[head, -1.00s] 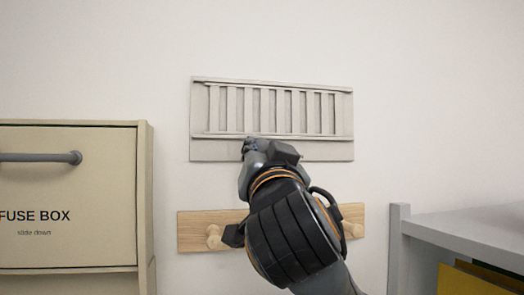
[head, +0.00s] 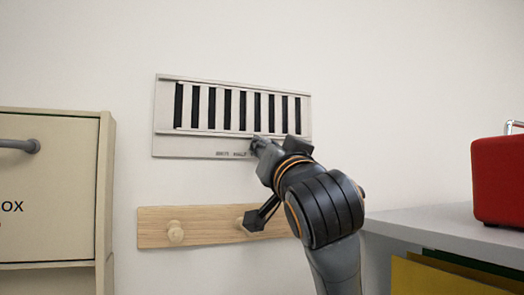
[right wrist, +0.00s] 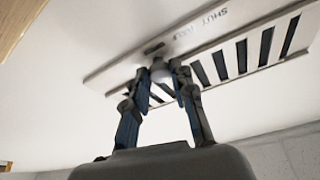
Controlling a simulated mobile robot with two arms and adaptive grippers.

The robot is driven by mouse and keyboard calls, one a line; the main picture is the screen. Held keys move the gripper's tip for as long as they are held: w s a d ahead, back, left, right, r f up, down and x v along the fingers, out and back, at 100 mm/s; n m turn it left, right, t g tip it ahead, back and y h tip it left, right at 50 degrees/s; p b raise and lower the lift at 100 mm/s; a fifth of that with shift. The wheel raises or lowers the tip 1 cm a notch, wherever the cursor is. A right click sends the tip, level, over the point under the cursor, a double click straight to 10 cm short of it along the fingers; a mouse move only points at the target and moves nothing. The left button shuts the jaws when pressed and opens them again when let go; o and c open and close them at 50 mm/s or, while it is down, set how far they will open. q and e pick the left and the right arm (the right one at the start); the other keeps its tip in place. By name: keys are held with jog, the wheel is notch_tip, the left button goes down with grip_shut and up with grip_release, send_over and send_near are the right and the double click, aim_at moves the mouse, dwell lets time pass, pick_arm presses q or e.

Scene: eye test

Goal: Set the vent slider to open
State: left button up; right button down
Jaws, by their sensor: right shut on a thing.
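The vent (head: 185,148) is a pale wall plate with upright slats, and dark slots show between them. Its lower strip reads "SHUT" and "HALF" at the left in the head view; any lettering further right is hidden by my gripper. My right gripper (head: 257,143) is at the vent's lower edge, right of "HALF". In the right wrist view, its two fingers are closed around the pale slider knob (right wrist: 160,73), one on each side. The head view does not show the knob clearly. My left gripper is in neither view.
A wooden rail (head: 203,232) with round pegs is on the wall below the vent. A beige fuse box (head: 50,190) stands at the left. A grey shelf (head: 430,222) with a red case (head: 500,180) is at the right.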

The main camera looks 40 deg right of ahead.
jog(key=c, duration=1.3)
grip_release()
jog(key=shift+s+d+r, duration=0.1)
jog(key=shift+d, duration=0.05)
jog(key=shift+o, duration=1)
jog(key=shift+d, duration=0.1)
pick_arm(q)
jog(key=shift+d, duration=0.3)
pick_arm(e)
jog(key=shift+s+d, duration=0.1)
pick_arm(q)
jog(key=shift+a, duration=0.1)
pick_arm(e)
jog(key=v, duration=1.2)
